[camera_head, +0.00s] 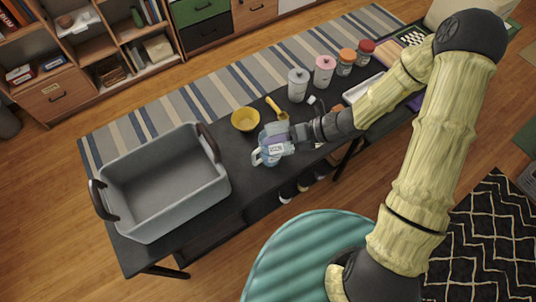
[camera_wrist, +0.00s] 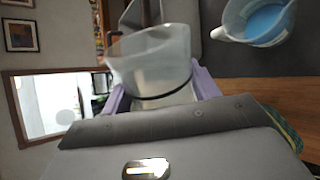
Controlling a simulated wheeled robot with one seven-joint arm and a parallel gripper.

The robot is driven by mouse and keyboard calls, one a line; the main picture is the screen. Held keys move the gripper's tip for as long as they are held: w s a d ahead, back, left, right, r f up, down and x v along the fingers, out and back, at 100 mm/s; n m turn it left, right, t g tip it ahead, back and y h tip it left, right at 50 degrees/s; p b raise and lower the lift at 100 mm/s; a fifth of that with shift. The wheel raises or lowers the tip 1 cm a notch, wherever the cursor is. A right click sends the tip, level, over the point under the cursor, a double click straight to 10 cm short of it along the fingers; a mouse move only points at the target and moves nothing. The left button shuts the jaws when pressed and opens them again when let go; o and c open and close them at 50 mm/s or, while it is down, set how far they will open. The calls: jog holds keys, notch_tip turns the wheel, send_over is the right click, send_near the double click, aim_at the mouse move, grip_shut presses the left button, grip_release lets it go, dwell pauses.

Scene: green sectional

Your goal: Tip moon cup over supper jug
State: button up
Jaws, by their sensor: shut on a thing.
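My gripper (camera_wrist: 158,94) has its lilac fingers shut on a clear, translucent cup, which I take as the moon cup (camera_wrist: 150,58). A dark curved line crosses the cup near the fingers. A jug with a pale rim and blue contents, taken as the supper jug (camera_wrist: 262,22), stands apart from the cup at the upper right of the wrist view. In the head view, my gripper (camera_head: 288,139) is at the jug (camera_head: 268,158), whose handle faces left. Cup and jug overlap there, so their gap and the cup's tilt are unclear. A white label shows among them.
A grey bin (camera_head: 160,185) with dark handles fills the table's left end. A yellow bowl (camera_head: 245,119) and yellow scoop (camera_head: 276,108) lie behind the jug. Several lidded canisters (camera_head: 298,84) line the back edge. Bare dark tabletop (camera_head: 245,178) shows between bin and jug.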

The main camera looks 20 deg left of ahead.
jog(key=shift+s+d+r+n+t+y+b, duration=0.35)
jog(key=shift+s+n+t+y+b, duration=0.35)
jog(key=shift+b, duration=1.85)
jog(key=shift+r+b, duration=0.2)
jog(key=shift+b, duration=0.3)
jog(key=shift+s+d+r+n+t, duration=0.1)
jog(key=shift+r+n+t, duration=0.2)
jog(key=shift+r, duration=0.15)
jog(key=shift+f, duration=0.1)
